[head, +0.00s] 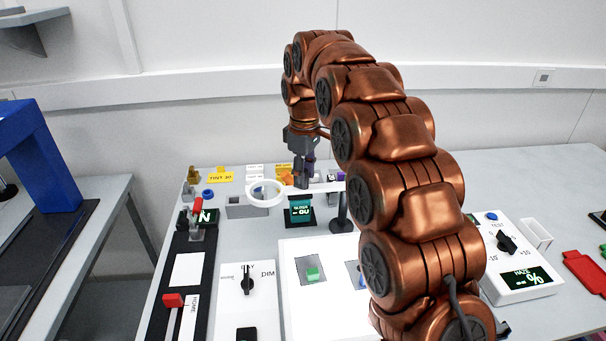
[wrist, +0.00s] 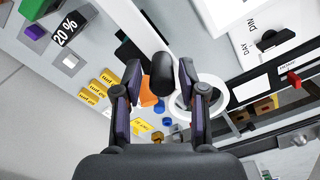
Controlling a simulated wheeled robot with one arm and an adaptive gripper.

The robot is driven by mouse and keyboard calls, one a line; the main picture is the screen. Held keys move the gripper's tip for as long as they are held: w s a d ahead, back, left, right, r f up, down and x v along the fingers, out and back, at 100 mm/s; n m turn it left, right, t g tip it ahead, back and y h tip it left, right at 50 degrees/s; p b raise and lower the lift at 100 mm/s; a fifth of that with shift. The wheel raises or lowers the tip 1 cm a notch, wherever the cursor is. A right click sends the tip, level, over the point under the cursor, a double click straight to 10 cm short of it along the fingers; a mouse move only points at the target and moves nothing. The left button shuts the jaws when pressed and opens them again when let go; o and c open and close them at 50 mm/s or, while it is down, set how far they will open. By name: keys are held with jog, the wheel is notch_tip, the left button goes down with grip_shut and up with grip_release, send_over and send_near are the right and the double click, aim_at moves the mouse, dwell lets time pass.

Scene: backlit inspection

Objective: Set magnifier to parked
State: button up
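The magnifier is a white ring (head: 265,193) on a pale arm that runs right to a dark post (head: 341,222). My gripper (head: 303,184) points down at this arm, just right of the ring. In the wrist view the ring (wrist: 178,108) lies partly behind the right finger. My gripper (wrist: 160,72) is open there, with a dark rounded knob (wrist: 163,76) between the spread fingers. The knob looks like part of the magnifier, but I cannot tell whether a finger touches it. My arm hides some of the panel to the right.
A small display (head: 300,213) stands below the magnifier arm. A light panel (head: 315,249) with a green block (head: 312,274), a day/dim dial (head: 247,284) and a red-handled slider (head: 173,300) are nearer. Yellow labels (head: 221,177) and small blocks line the back. A haze meter (head: 524,282) is at right.

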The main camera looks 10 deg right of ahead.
aim_at(306, 172)
jog(key=shift+o, duration=0.3)
jog(key=shift+r, duration=0.1)
jog(key=shift+r, duration=3.6)
jog(key=shift+s, duration=0.1)
jog(key=shift+s+d, duration=0.1)
jog(key=shift+s, duration=0.2)
jog(key=s+d+f+m, duration=0.2)
jog(key=s+f+m, duration=0.1)
jog(key=s, duration=1.1)
jog(key=s+d+f+m+g, duration=0.1)
jog(key=s+d+f+m, duration=0.2)
jog(key=s, duration=1.1)
jog(key=s+d+f+m, duration=0.3)
jog(key=s+f, duration=0.4)
jog(key=s, duration=0.7)
jog(key=shift+f+m+g, duration=0.15)
jog(key=shift+m+g, duration=0.25)
jog(key=shift+m, duration=0.5)
